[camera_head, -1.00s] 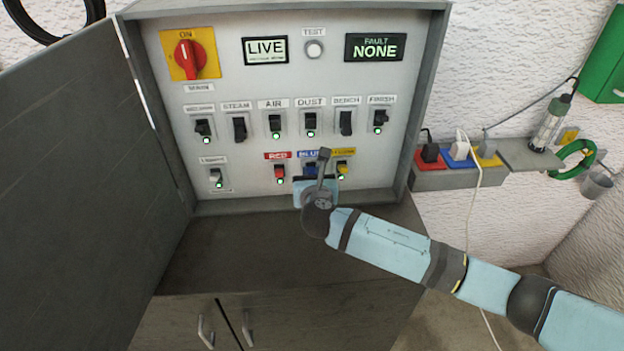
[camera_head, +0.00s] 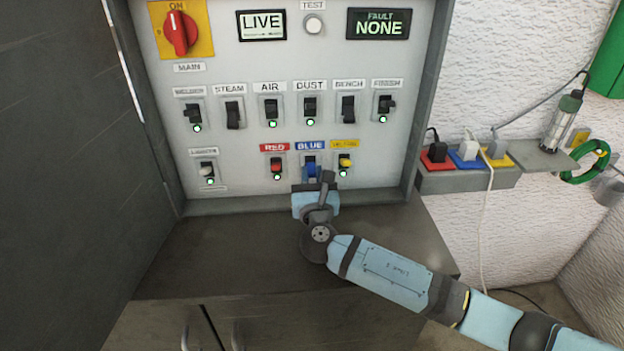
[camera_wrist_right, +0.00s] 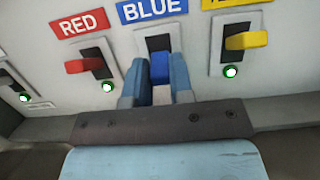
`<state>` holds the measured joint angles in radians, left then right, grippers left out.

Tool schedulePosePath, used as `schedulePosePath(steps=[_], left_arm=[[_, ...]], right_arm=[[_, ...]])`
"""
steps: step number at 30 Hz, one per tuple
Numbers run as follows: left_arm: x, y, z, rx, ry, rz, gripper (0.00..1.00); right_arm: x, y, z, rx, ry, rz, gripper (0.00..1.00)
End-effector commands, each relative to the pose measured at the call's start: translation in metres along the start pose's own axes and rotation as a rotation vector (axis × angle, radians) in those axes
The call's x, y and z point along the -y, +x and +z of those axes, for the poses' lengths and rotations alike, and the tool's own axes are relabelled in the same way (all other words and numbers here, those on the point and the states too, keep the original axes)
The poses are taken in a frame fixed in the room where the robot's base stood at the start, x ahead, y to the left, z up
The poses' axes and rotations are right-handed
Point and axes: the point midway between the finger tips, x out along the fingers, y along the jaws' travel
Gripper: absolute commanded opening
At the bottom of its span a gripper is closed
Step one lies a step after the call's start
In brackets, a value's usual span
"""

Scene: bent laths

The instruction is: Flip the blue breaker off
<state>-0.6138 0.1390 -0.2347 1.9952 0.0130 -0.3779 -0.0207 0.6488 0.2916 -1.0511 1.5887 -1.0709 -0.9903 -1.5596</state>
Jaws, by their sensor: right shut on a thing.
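The blue breaker (camera_head: 310,163) sits in the bottom row of the panel, under a BLUE label, between the red and yellow breakers. It also shows in the right wrist view as a blue lever (camera_wrist_right: 160,68). My right gripper (camera_head: 309,178) is at this lever, and in the right wrist view its two light-blue fingers (camera_wrist_right: 160,80) close on it from both sides. The lever's lower part and any lamp below it are hidden by the gripper, so I cannot tell its position for sure. My left gripper is not in view.
The red breaker (camera_head: 277,167) and yellow breaker (camera_head: 344,163) stand close on either side, each with a lit green lamp. Other switches fill the row above. The panel reads LIVE and FAULT NONE. A cabinet door (camera_head: 75,150) stands open at left. The counter (camera_head: 230,250) is clear.

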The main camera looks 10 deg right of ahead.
Motion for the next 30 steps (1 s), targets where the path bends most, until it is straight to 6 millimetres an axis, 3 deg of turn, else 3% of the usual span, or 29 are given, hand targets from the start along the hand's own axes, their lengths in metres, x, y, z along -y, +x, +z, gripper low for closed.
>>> schedulePosePath(steps=[6,7,10,22,30], left_arm=[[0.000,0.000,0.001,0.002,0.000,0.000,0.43],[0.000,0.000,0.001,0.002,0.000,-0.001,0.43],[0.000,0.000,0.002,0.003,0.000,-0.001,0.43],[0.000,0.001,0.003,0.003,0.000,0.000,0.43],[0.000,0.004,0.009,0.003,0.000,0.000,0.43]], right_arm=[[0.000,0.001,0.001,0.000,0.000,-0.001,0.00],[0.000,0.001,0.001,0.000,0.000,-0.001,0.26],[0.000,0.001,0.001,0.000,0.000,-0.001,0.47],[0.000,-0.010,-0.001,-0.002,0.001,0.000,0.47],[0.000,-0.067,-0.003,-0.004,0.002,0.000,0.47]])
